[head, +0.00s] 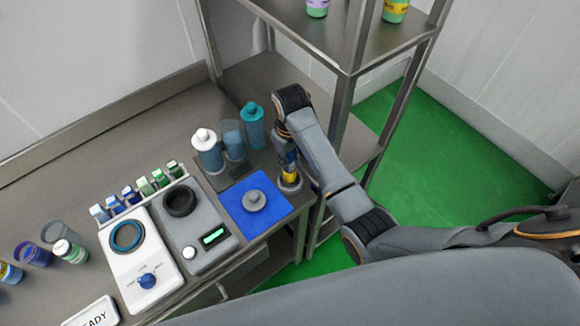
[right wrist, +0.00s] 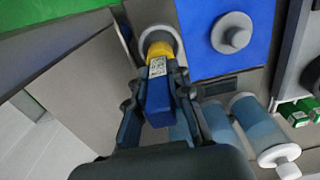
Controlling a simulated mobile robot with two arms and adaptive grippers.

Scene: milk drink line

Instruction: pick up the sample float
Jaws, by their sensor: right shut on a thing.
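The sample float looks like a blue block with a white label and a yellow band (right wrist: 158,68). In the head view its yellow part (head: 290,172) shows under my right gripper (head: 287,150), at the right end of the bench. My right gripper (right wrist: 158,88) is shut on the blue part, with one finger on each side. The float's far end meets a round grey holder (right wrist: 152,34), also in the head view (head: 290,186); I cannot tell whether it is seated or clear. My left gripper is not in view.
Left of the float lies a blue mat (head: 238,208) with a grey knobbed disc (head: 254,200). Several bottles, including a teal-capped one (head: 252,126), stand behind. A grey device (head: 212,236) and a white one (head: 137,292) are further left. A shelf post (head: 340,110) rises close behind my arm.

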